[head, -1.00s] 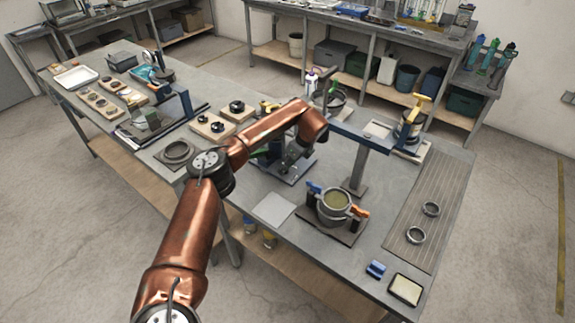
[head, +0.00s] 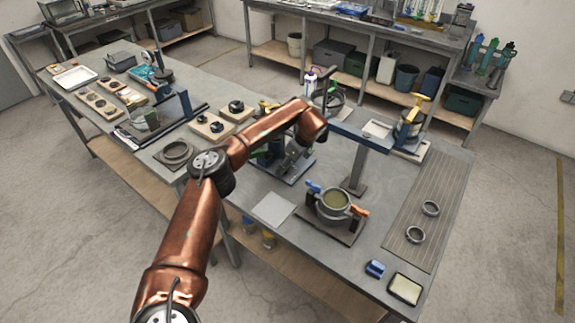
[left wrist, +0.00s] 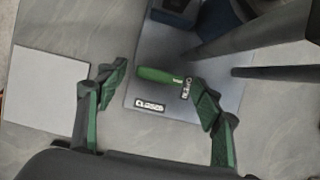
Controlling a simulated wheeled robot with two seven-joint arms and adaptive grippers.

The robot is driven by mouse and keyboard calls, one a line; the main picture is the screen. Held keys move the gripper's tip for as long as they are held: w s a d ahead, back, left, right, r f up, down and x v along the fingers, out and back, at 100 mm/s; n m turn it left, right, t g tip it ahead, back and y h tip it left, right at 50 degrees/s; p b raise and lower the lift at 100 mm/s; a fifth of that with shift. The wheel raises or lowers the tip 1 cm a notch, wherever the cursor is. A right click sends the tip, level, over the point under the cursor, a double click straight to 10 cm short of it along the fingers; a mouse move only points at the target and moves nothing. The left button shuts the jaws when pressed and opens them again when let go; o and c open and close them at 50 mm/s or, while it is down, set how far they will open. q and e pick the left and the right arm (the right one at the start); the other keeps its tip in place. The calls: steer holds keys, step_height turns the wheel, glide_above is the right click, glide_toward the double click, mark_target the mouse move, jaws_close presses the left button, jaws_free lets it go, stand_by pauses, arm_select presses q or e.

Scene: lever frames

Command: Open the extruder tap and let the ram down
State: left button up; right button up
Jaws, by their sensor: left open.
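The tap's green handle (left wrist: 158,76) lies between the open fingers of my left gripper (left wrist: 156,78) in the left wrist view, closer to the right finger. I cannot tell whether either finger touches it. A CLOSED label (left wrist: 148,105) sits below the handle and an OPEN label (left wrist: 187,87) is beside its right end. Both are over a blue-grey base plate (left wrist: 235,90). In the head view this fixture's base (head: 292,175) is partly hidden behind my copper left arm. I cannot make out the ram clearly. My right gripper is in neither view.
A pale square sheet (head: 272,210) lies left of a two-handled pot (head: 333,204). A post (head: 356,170) carries a blue beam beside the fixture. Dark posts (left wrist: 265,35) stand close right of the gripper.

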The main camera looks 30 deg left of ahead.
arm_select(q)
steer(key=v, duration=1.2)
steer(key=shift+w, duration=0.1)
